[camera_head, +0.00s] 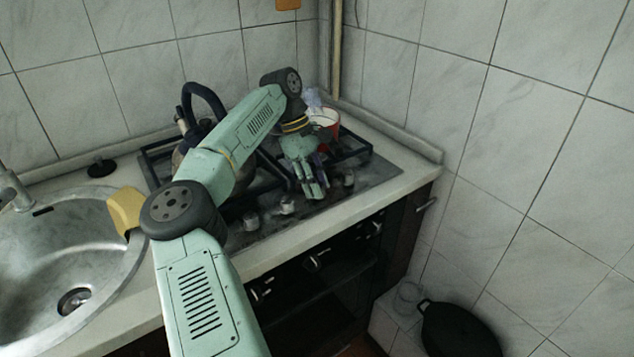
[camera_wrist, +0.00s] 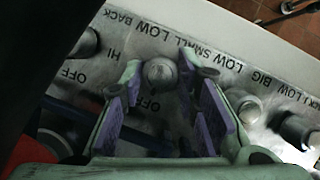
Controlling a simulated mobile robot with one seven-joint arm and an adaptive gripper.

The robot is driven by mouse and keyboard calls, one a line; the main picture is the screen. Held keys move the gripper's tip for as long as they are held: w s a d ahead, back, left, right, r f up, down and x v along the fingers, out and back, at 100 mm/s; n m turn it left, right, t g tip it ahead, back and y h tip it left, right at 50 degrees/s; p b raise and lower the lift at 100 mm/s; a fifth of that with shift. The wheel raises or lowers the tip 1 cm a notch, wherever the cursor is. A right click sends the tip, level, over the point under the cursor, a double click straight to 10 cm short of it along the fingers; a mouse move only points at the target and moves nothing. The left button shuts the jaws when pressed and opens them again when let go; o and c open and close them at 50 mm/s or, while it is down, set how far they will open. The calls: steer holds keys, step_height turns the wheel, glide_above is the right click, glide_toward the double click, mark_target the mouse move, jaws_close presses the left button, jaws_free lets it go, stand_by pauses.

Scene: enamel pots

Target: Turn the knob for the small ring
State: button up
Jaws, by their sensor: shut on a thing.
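The knob for the small ring (camera_wrist: 160,73) is a round grey knob on the stove's front panel, beside the printed word SMALL. In the wrist view my gripper (camera_wrist: 158,78), with purple pads, has a fingertip on each side of this knob and is shut on it. In the head view my gripper (camera_head: 314,188) points down at the panel and hides this knob. The knob's exact turn is hard to read.
The BACK knob (camera_wrist: 86,42) and the BIG knob (camera_wrist: 246,108) flank it closely. A red pot (camera_head: 326,119) stands on the stove behind my gripper. A dark-handled kettle (camera_head: 203,98) is partly behind my arm. The sink (camera_head: 50,260) is at left.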

steer(key=o, duration=1.1)
steer(key=shift+o, duration=0.2)
steer(key=v, duration=1.2)
steer(key=shift+d+r, duration=0.1)
